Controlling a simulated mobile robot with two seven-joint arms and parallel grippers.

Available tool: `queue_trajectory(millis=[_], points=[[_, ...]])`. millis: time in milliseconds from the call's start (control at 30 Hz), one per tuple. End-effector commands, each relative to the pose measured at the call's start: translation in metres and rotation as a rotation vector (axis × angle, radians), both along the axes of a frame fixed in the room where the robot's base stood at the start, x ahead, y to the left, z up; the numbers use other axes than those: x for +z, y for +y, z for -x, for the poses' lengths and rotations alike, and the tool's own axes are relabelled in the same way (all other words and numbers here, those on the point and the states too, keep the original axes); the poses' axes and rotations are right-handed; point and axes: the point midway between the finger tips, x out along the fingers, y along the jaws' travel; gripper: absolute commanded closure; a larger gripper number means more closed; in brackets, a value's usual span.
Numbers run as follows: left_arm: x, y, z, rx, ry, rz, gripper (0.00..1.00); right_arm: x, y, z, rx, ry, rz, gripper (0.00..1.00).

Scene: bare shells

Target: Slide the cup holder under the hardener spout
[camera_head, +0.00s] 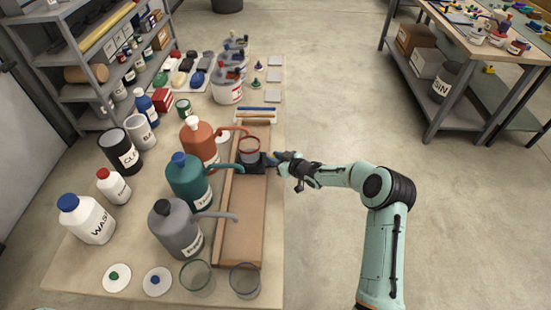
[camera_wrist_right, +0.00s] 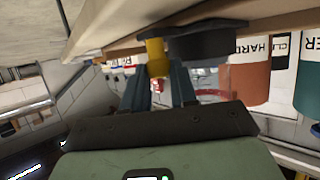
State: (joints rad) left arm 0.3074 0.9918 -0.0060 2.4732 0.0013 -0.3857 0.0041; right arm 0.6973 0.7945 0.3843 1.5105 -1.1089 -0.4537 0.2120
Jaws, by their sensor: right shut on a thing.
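The dark cup holder (camera_head: 257,166) sits near the far end of the wooden track (camera_head: 242,225), carrying a clear cup with a red rim (camera_head: 250,149). The orange-brown hardener bottle (camera_head: 198,142) stands left of the track. Its red spout (camera_head: 235,129) reaches over the track close to the cup; I cannot tell whether it is exactly above it. My right gripper (camera_head: 279,158) is at the holder's right side. In the right wrist view my fingers (camera_wrist_right: 160,80) are shut on the yellow knob (camera_wrist_right: 155,52) beside the dark holder (camera_wrist_right: 208,44). My left gripper is not in view.
A teal bottle (camera_head: 189,186) and a grey bottle (camera_head: 173,230) also point spouts over the track. Two empty cups, green-rimmed (camera_head: 197,279) and dark-rimmed (camera_head: 245,281), stand near the front.

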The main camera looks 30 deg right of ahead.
Motion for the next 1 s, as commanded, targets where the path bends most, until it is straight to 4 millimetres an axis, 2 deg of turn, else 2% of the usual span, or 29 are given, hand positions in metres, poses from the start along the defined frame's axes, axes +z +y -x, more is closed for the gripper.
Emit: queue_trajectory(millis=[33, 100, 400, 533, 1000], points=[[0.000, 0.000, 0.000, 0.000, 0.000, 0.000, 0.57, 0.000, 0.002, 0.000, 0.004, -0.002, -0.002, 0.70], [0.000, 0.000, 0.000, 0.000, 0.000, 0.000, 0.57, 0.000, 0.002, 0.000, 0.004, -0.002, -0.002, 0.48], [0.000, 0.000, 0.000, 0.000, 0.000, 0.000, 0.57, 0.000, 0.001, 0.001, 0.002, 0.000, -0.001, 0.48], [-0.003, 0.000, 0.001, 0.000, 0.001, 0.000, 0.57, 0.004, -0.002, 0.009, 0.002, 0.000, 0.001, 0.48], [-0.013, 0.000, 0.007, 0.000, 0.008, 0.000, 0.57, 0.041, -0.022, 0.097, 0.002, 0.001, 0.002, 0.48]])
